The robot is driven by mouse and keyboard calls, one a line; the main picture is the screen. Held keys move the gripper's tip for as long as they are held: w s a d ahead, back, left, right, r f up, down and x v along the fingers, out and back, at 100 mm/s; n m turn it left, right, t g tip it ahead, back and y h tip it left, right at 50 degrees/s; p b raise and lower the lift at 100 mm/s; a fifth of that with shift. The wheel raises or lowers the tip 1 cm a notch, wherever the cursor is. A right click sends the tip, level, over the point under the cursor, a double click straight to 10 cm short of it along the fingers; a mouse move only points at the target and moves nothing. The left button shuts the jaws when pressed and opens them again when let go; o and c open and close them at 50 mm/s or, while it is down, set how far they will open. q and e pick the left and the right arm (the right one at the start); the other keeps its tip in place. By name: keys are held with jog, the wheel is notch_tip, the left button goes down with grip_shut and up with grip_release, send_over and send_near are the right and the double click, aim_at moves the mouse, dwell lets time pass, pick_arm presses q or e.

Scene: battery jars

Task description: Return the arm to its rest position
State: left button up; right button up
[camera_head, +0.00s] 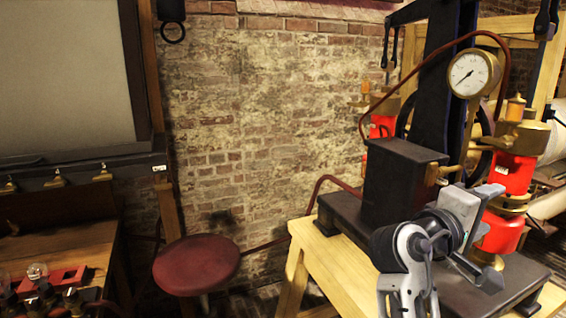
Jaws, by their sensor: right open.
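My right arm (405,262) comes up from the bottom right, in front of the wooden table with the machine. My right gripper (489,236) is open, with its two grey fingers apart, one above the other. I see nothing held between them. It is over the machine's dark base plate, in front of the red cylinders; whether it touches anything there I cannot tell. My left arm and left gripper are out of view.
The dark machine (400,185) has a round gauge (473,74) and red and brass cylinders (512,172). It stands on a wooden table (335,262). A red round stool (197,264) stands left of it. A bench (70,248) with small items is far left, before a brick wall.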

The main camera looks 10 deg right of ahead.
jog(key=w+a+f+n+t+y, duration=0.2)
jog(key=a+f+t+y, duration=0.25)
jog(key=f, duration=0.65)
jog(key=w+a+f+n+t+y, duration=0.25)
jog(key=a+f+y, duration=0.3)
jog(key=f, duration=0.55)
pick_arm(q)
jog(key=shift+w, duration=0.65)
pick_arm(e)
jog(key=s+a+f+m+g+y, duration=0.1)
jog(key=s+a+f+y, duration=0.3)
jog(key=s+f, duration=0.5)
jog(key=s+a+f+m+g+y, duration=0.1)
jog(key=s+a+f+m+y, duration=0.3)
jog(key=s+a+f, duration=0.3)
jog(key=s+f+y, duration=0.1)
jog(key=s+f, duration=0.2)
jog(key=shift+g+y, duration=0.3)
jog(key=shift+g, duration=0.1)
